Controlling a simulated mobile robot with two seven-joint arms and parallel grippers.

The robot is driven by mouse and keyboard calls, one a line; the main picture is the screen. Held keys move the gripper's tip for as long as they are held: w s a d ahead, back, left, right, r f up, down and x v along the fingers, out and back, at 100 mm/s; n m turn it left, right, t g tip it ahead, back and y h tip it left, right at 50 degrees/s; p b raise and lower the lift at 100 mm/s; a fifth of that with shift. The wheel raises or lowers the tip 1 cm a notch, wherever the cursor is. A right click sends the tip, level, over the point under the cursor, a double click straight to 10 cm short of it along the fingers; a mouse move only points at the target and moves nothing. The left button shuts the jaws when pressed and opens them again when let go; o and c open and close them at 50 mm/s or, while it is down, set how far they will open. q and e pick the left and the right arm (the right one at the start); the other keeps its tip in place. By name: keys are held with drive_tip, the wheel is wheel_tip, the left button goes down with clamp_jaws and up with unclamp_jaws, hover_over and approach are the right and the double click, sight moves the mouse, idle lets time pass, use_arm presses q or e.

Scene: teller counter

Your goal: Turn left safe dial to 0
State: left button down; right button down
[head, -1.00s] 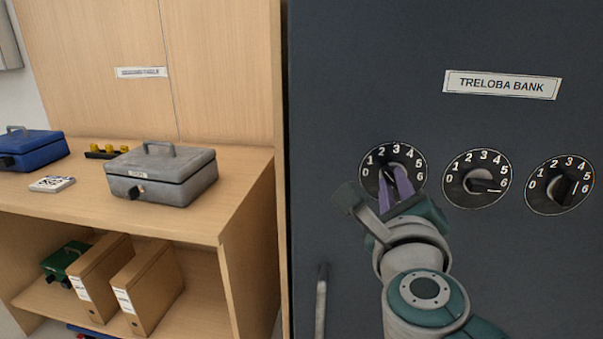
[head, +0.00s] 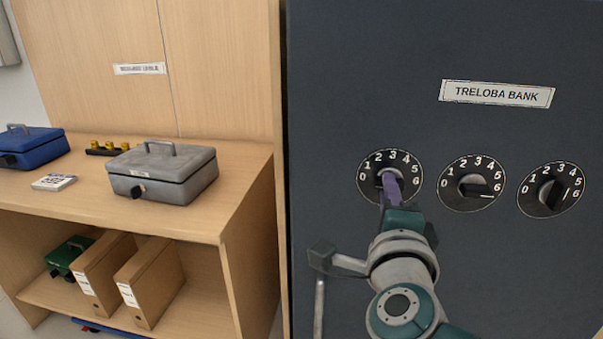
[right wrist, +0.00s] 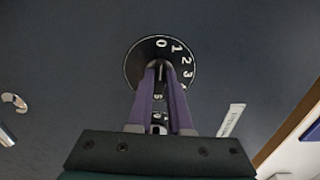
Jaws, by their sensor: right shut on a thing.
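The left safe dial (head: 402,164) is a black disc with white numbers on the dark safe door (head: 345,70). My right gripper (head: 389,181) reaches up to it from below, its purple fingers shut on the dial's knob. In the right wrist view the gripper (right wrist: 159,72) holds the knob between its fingertips, at the centre of the dial (right wrist: 136,66). There the 0 is at the top and the knob's upper end lies in line with it. My left gripper is not in view.
A middle dial (head: 473,168) and a right dial (head: 556,171) sit close to the right on the same door. A door handle (head: 319,308) is lower left. A wooden shelf (head: 225,200) with a grey cash box (head: 162,172) stands to the left.

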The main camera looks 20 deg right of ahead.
drive_tip(key=shift+n, duration=0.4)
drive_tip(key=c, duration=0.8)
unclamp_jaws()
drive_tip(key=shift+c, duration=0.2)
drive_tip(key=p+v, duration=0.2)
drive_tip(key=v, duration=0.8)
drive_tip(key=shift+p, duration=0.4)
